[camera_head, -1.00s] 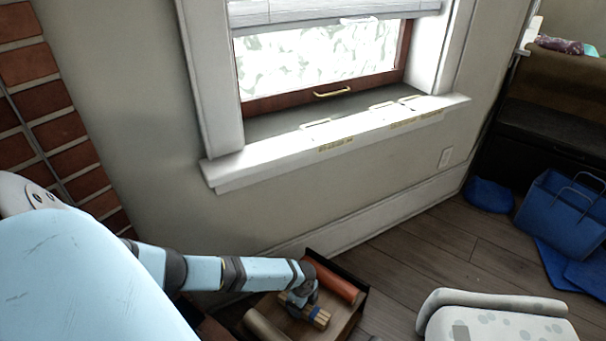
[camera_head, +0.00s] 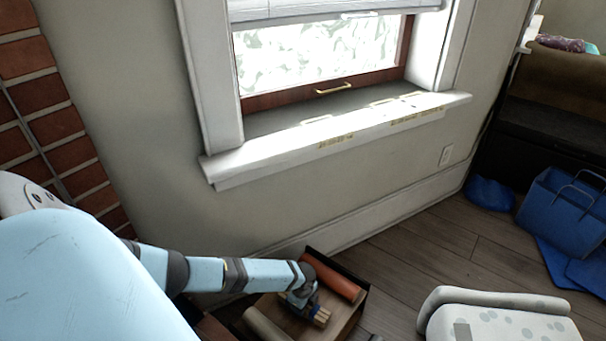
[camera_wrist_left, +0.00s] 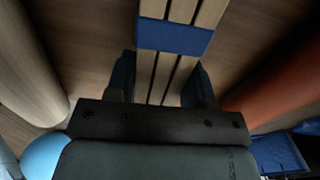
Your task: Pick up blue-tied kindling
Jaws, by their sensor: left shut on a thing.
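The kindling (camera_head: 321,317) is a small bundle of pale sticks lying between two rolls in an open box on the floor. In the left wrist view the sticks run up the middle, with a blue band (camera_wrist_left: 175,38) across them. My left gripper (camera_head: 304,299) reaches down into the box and is shut on the bundle. Its two dark fingers (camera_wrist_left: 160,85) stand on either side of the sticks in the wrist view, just behind the band. In the head view the gripper hides the band and much of the bundle. My right gripper is out of view.
The box (camera_head: 352,322) also holds an orange roll (camera_head: 337,281) and a beige roll (camera_head: 266,327), close on either side of the gripper. A pale spotted padded object (camera_head: 495,312) is at right. A blue bag (camera_head: 562,215) stands beyond. Bare floor (camera_head: 425,250) lies between.

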